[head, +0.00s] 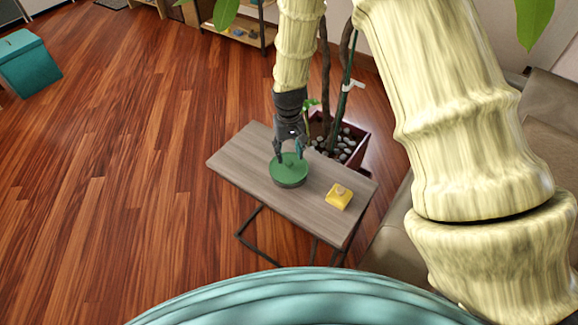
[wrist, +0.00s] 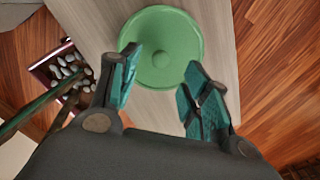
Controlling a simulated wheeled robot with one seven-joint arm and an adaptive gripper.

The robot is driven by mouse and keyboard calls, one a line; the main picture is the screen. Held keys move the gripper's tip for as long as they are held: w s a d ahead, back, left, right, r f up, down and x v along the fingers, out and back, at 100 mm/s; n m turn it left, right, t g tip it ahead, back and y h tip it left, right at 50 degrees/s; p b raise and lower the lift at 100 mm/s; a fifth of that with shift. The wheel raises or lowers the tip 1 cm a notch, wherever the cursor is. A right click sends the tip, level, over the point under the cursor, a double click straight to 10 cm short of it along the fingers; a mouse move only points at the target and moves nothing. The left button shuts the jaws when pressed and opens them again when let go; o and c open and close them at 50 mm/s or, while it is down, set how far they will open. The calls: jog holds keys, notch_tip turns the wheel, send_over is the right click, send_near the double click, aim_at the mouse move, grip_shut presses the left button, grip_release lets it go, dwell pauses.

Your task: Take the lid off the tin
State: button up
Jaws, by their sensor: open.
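A round green tin (head: 289,177) stands on a small wooden side table (head: 240,150). Its green lid (wrist: 172,30) is on it and has a round knob (wrist: 161,59) in the middle, seen from above in the wrist view. My gripper (head: 289,155) is over the tin's far side, pointing down. In the wrist view my gripper (wrist: 158,85) is open, its teal fingers spread to either side below the knob in the picture. Whether a fingertip touches the lid I cannot tell.
A yellow object (head: 339,197) lies on the table to the right of the tin. A planter with pebbles (head: 345,148) and plant stems stands right behind the table. A sofa (head: 392,215) is at the right. Open wooden floor lies left.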

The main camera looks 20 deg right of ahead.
aim_at(289, 162)
jog(key=shift+s+f+p, duration=0.1)
jog(key=shift+f+p, duration=0.55)
jog(key=shift+f, duration=1.9)
jog(key=c, duration=1)
